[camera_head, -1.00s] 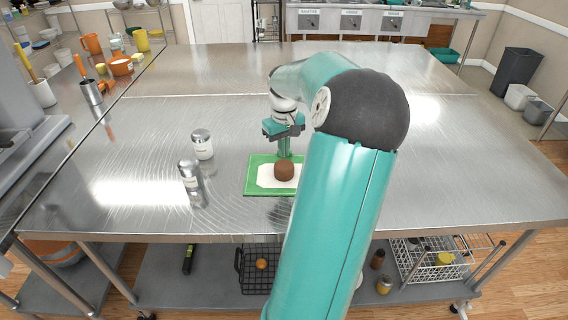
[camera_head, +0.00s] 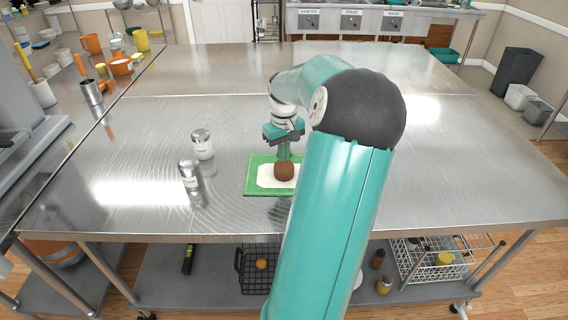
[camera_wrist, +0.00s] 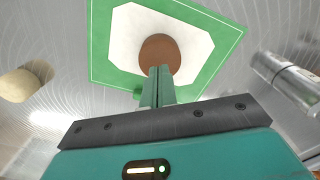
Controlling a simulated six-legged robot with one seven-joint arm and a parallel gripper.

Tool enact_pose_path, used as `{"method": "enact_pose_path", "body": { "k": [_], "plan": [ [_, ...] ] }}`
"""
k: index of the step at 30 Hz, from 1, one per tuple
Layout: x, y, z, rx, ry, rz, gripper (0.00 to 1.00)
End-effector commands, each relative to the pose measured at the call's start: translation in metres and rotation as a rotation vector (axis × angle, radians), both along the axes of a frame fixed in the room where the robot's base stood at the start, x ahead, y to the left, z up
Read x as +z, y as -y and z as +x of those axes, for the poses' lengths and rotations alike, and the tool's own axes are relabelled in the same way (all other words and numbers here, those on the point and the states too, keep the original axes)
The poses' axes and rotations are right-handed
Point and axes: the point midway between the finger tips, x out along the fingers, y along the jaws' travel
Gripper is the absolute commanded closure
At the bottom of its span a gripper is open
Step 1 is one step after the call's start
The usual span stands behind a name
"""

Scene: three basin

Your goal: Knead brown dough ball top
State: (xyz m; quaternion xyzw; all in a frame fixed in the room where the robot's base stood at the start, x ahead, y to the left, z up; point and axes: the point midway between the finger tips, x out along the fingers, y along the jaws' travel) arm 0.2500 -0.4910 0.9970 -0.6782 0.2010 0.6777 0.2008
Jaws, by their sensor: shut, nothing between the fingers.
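The brown dough ball (camera_head: 284,173) sits on a white sheet (camera_head: 265,181) on a green board (camera_head: 250,187) on the steel table. It also shows in the wrist view (camera_wrist: 160,54), partly hidden by my fingertips. My gripper (camera_head: 284,157) is shut and empty, pointing down at the top of the ball. In the wrist view my closed fingers (camera_wrist: 159,72) overlap the ball's near edge. I cannot tell whether they touch it. My arm covers the right side of the board in the head view.
The steel table (camera_head: 480,150) is clear to the right and behind. Orange containers, a metal cup and utensils stand on the left counter. A black basket (camera_head: 260,285) is on the lower shelf.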

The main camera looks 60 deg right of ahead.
Motion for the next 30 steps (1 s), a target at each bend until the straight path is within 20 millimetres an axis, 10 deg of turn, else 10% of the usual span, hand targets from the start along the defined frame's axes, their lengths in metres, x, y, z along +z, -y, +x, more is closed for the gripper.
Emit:
{"method": "enact_pose_path", "body": {
  "k": [30],
  "plan": [
    [-0.02,0.0,0.0,-0.001,0.0,0.0,1.0]
  ]
}}
